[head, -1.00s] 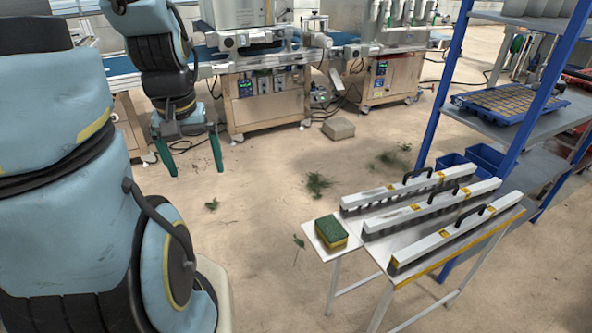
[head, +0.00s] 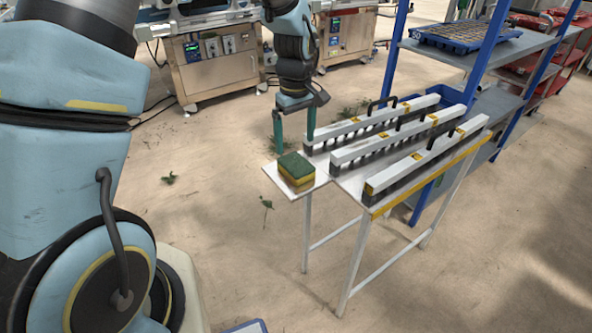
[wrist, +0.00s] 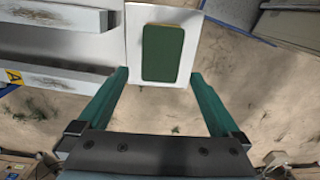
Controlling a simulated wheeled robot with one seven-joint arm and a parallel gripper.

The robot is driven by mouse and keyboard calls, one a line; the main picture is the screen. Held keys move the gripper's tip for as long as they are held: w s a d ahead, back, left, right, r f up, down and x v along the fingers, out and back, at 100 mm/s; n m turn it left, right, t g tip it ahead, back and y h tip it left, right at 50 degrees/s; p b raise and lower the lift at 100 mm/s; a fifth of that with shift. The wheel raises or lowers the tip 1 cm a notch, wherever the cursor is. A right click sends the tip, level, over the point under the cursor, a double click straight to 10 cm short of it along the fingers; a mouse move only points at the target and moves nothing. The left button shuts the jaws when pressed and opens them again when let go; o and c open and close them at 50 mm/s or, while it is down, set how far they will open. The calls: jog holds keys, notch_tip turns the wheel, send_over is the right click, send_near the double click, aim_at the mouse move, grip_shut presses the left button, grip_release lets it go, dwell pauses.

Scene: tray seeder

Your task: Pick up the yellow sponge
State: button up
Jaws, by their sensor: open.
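The yellow sponge (head: 297,172) has a green top and yellow sides. It lies on the small white end shelf (head: 275,180) at the left end of the white table in the head view. In the wrist view its green top (wrist: 163,53) shows ahead of the fingers, between their lines. My gripper (head: 294,145) is open with two green fingers pointing down, just behind the sponge in the head view. In the wrist view my gripper (wrist: 160,82) is empty, and the fingertips do not appear to reach around the sponge.
Several white bars with black handles, such as the nearest bar (head: 425,158), lie on the table right of the sponge. A blue-framed shelf (head: 480,50) stands behind. Machines (head: 215,65) stand at the back. The floor left of the table is mostly clear.

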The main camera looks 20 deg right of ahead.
aim_at(296, 163)
jog(key=f, duration=0.2)
jog(key=f+p, duration=0.1)
jog(key=f, duration=0.4)
jog(key=shift+s+f, duration=0.1)
jog(key=shift+s, duration=0.15)
jog(key=c, duration=1.1)
jog(key=shift+c, duration=0.3)
notch_tip(296, 163, up, 10)
jog(key=shift+b, duration=0.45)
